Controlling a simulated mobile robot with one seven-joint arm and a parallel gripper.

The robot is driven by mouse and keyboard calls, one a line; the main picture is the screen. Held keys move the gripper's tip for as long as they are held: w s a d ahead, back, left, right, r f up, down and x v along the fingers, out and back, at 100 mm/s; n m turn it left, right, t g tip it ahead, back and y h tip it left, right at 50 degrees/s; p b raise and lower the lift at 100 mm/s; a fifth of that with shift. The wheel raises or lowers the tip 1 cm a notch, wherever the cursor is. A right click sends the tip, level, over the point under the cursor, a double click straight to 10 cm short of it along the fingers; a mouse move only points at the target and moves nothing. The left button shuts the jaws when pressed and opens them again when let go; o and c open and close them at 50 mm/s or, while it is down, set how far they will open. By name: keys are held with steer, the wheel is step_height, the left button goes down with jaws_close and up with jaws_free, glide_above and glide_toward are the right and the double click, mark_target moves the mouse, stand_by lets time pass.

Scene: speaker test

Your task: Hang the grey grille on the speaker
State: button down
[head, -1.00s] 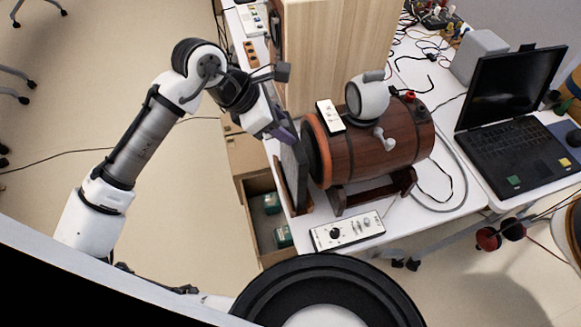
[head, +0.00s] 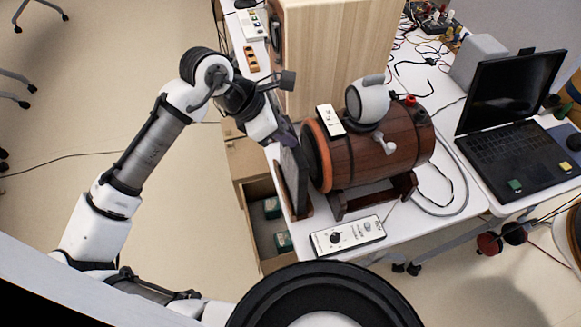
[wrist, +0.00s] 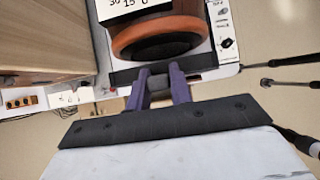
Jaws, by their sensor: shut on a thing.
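The grey grille (head: 292,180) is a thin, dark upright panel at the table's left edge, its lower end at a brown wooden stand (head: 301,214). My gripper (head: 286,140) is shut on its top edge. In the wrist view my purple fingers (wrist: 159,78) meet the grille's dark edge strip (wrist: 124,76). The speaker appears to be the tall pale wood cabinet (head: 335,55) behind; its front face is not visible from here. Whether the grille's lower edge still touches the stand is unclear.
A wooden barrel (head: 375,158) with an orange rim lies on a cradle just right of the grille, with a white round device (head: 370,100) on top. A white control box (head: 347,235) sits in front. A laptop (head: 515,125) stands at right. Open floor lies left of the table.

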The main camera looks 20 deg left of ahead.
stand_by(0.4)
steer(key=shift+r+p, duration=3)
steer(key=shift+p, duration=0.25)
steer(key=shift+a, duration=0.1)
